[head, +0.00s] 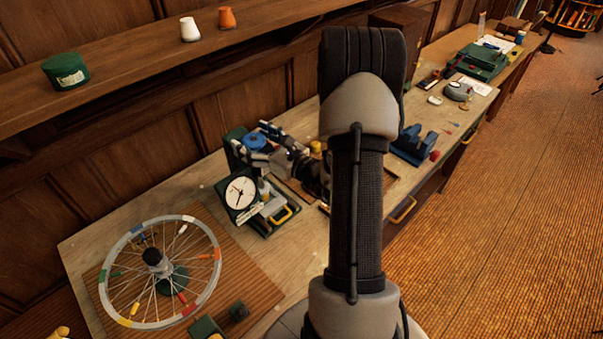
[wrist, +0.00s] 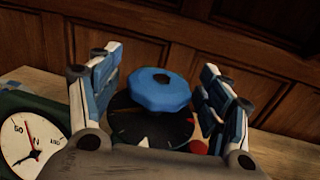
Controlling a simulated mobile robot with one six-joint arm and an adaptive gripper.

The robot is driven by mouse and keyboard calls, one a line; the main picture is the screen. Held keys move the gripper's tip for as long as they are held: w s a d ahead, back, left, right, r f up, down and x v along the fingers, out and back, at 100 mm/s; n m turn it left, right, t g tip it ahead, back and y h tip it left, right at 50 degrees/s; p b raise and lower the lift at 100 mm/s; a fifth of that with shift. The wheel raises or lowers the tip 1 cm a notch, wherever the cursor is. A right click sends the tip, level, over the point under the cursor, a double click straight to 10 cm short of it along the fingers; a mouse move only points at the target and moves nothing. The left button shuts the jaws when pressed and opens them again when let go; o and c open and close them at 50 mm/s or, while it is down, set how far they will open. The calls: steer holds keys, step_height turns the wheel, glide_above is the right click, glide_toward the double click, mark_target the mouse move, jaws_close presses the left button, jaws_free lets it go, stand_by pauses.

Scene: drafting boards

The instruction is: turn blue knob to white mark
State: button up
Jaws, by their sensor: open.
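The blue knob (wrist: 160,90) is faceted with a dark centre and stands over a dark round dial (wrist: 128,122). A white mark (wrist: 143,142) shows on the dial's near side, and a red mark (wrist: 197,147) lies to its right. My gripper (wrist: 161,66) is open, with one finger on each side of the knob. A gap shows on the left; the right finger is close to the knob, and I cannot tell if it touches. In the head view the blue knob (head: 254,139) sits at the green device, with my gripper (head: 261,142) around it. The knob's pointer is not discernible.
A white-faced gauge (head: 240,192) stands just in front of the knob. A spoked wheel (head: 160,270) with coloured rim patches is at the front left. A blue stand (head: 415,146) is to the right. A shelf (head: 150,62) runs above the bench's back edge.

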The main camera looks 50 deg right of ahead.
steer(key=shift+a+m+h, duration=0.1)
steer(key=shift+m+h, duration=0.6)
steer(key=shift+h, duration=0.4)
steer(key=s+p, duration=0.4)
steer(key=s, duration=1.3)
steer(key=shift+s+a, duration=0.2)
steer(key=shift+a, duration=0.1)
